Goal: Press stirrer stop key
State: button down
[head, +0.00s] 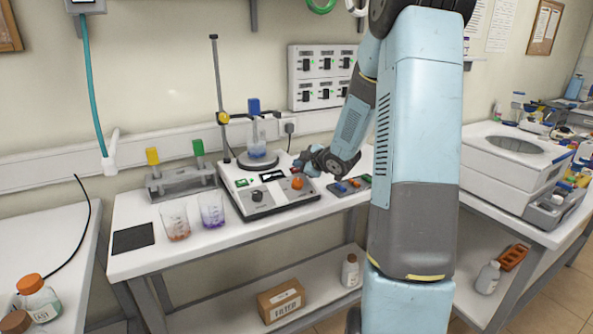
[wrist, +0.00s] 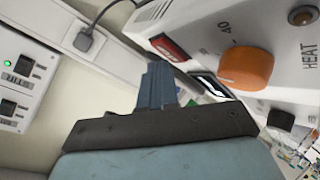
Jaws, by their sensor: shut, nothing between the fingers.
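The stirrer (head: 262,203) is a white box on the bench with a round plate at its back and a flask above it. In the wrist view its panel shows a large orange knob (wrist: 246,68), a black knob (wrist: 281,119), a lit display (wrist: 211,87) and a red key (wrist: 168,47) in a dark frame. No stop label is readable. The orange knob also shows in the head view (head: 297,183). My gripper (head: 299,164) is shut and empty at the stirrer's right back edge. Its fingertips (wrist: 159,66) appear just beside the red key; I cannot tell if they touch.
A thin stand (head: 219,95) rises behind the stirrer. Two beakers (head: 211,209) and a grey tube rack (head: 183,182) stand to its left. A small tray (head: 349,186) lies to its right. Switch boxes (head: 318,77) and a plugged cable (wrist: 84,40) are on the wall.

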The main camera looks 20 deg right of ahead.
jog(key=shift+w+f, duration=0.15)
jog(key=shift+f, duration=0.25)
dwell(0.8)
jog(key=shift+r, duration=0.1)
jog(key=shift+s+r, duration=0.3)
jog(key=shift+r, duration=0.4)
jog(key=r, duration=0.1)
jog(key=s+r, duration=0.1)
jog(key=r, duration=0.2)
jog(key=shift+s+d+r, duration=0.1)
jog(key=shift+s+r, duration=0.25)
jog(key=shift+r, duration=0.1)
dwell(0.9)
